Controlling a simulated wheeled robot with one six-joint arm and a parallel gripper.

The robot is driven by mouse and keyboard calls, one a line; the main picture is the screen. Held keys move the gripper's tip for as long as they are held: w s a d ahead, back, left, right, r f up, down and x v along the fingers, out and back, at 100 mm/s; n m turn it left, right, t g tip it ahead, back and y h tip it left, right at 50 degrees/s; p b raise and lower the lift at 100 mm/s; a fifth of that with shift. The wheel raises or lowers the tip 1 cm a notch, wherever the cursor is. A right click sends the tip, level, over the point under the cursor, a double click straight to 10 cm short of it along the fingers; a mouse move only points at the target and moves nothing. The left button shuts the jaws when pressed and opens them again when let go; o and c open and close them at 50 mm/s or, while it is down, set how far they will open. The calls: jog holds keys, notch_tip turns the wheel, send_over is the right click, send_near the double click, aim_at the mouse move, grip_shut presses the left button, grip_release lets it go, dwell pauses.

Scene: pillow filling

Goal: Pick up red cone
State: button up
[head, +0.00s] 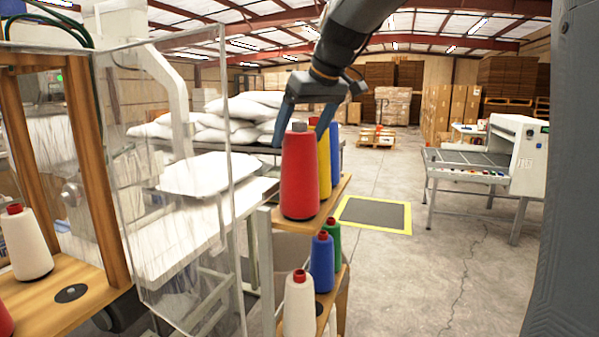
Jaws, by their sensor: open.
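The red cone (299,178) stands upright on the upper wooden shelf in the middle of the head view. It is a large thread cone with a dark grey tip. My gripper (301,138) comes down from above at the top of the red cone. Its two blue fingers are spread apart, one to the left of the cone's top and one to the right. I cannot tell whether either finger touches the cone. A yellow cone (324,164) and a blue cone (335,150) stand behind it, partly hidden by the red cone and the right finger.
Lower shelves hold a blue cone (322,262), a green cone (333,236) and a white cone (299,305). A clear panel (185,190) stands to the left, beside a wooden stand with another white cone (27,243). The floor to the right is clear around a yellow-edged mat (372,213).

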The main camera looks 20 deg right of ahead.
jog(key=shift+w+f, duration=0.1)
jog(key=shift+f, duration=0.05)
jog(key=c, duration=2.1)
